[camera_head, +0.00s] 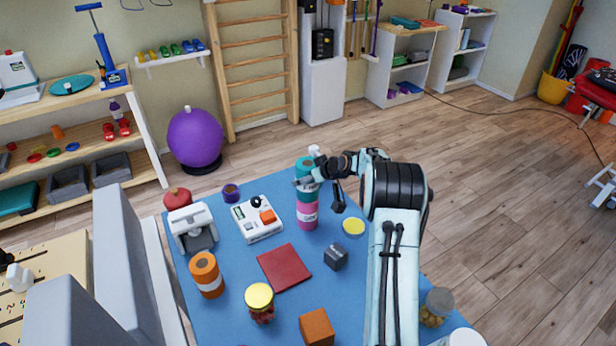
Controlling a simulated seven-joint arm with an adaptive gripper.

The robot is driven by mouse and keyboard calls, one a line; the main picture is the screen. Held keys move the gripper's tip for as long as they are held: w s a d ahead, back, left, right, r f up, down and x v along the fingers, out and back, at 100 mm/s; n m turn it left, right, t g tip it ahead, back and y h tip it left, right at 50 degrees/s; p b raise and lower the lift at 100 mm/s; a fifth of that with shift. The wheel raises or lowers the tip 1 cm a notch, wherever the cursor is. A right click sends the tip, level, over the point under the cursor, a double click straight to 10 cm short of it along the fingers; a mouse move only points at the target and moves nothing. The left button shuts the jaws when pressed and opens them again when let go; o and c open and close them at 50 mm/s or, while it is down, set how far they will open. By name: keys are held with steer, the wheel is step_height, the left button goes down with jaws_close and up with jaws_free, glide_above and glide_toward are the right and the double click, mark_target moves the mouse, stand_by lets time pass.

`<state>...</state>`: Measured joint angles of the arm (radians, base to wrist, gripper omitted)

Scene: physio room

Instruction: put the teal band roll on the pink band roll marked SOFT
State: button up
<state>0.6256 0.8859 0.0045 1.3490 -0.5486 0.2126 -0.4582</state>
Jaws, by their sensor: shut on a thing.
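The teal band roll (306,194) is upright in my gripper (308,181), whose fingers are shut across its middle and hide part of it. The pink band roll (307,224) stands upright on the blue table, directly below the teal roll in the picture. The pink roll has a pale label whose wording is too small to read. The teal roll's lower end meets the pink roll's top in the picture. I cannot tell whether they touch or a small gap is left.
On the blue table (225,320), a white device (262,232) stands left of the rolls. A dark grey cube (335,257), a yellow disc (353,227) and a red mat (284,268) lie nearby. An orange roll (207,275) and a yellow-lidded jar (260,302) stand nearer the front.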

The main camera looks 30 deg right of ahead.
steer(key=o, duration=1.2)
steer(key=shift+f, duration=0.1)
steer(key=shift+o, duration=0.2)
